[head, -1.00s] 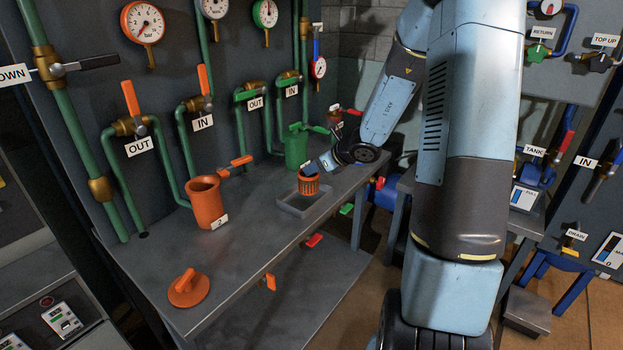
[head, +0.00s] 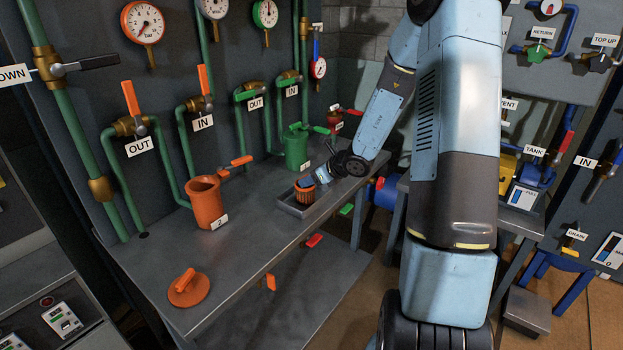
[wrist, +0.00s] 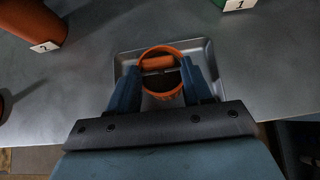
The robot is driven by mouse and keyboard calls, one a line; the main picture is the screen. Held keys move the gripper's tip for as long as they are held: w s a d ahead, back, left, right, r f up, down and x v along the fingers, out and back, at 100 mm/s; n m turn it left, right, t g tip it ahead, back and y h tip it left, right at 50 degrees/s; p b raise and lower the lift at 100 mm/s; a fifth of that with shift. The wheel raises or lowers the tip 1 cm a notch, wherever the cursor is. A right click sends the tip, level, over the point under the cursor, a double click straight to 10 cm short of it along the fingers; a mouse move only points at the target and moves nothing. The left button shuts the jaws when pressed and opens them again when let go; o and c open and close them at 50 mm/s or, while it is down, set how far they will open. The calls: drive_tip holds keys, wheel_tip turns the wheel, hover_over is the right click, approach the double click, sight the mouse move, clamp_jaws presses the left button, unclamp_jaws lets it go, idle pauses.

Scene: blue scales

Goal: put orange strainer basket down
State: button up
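The orange strainer basket (head: 307,195) is upright at the shallow grey tray (head: 290,207) near the bench's front edge. In the wrist view the basket (wrist: 162,90) shows from above, with an orange bar across its top and a dark inside. My gripper (wrist: 162,75) has one blue finger on each side of the basket, and both appear to press against it. In the head view my gripper (head: 307,180) is tilted at the basket's rim. The tray (wrist: 207,50) surrounds the basket in the wrist view. I cannot tell whether the basket's bottom touches the tray.
An orange canister labelled 2 (head: 207,203) stands left of the tray. A green canister (head: 297,148) stands behind it. An orange lid (head: 188,288) lies at the bench's near left end. Pipes and valve levers line the back. The bench between lid and tray is clear.

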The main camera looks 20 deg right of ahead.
drive_tip(key=shift+o, duration=1.1)
drive_tip(key=shift+r, duration=0.1)
drive_tip(key=v, duration=1.2)
drive_tip(key=s+a+r+n+g, duration=0.4)
drive_tip(key=s+a+r+n, duration=0.75)
drive_tip(key=n, duration=0.35)
drive_tip(key=s+d+r+n+h, duration=0.2)
drive_tip(key=s+r+n+h, duration=0.1)
drive_tip(key=s+n, duration=0.4)
drive_tip(key=s+d+r+n+t+h, duration=0.1)
drive_tip(key=s+r+n, duration=0.4)
drive_tip(key=s, duration=0.5)
drive_tip(key=shift+d+n+h, duration=0.85)
drive_tip(key=shift+n+h, duration=0.15)
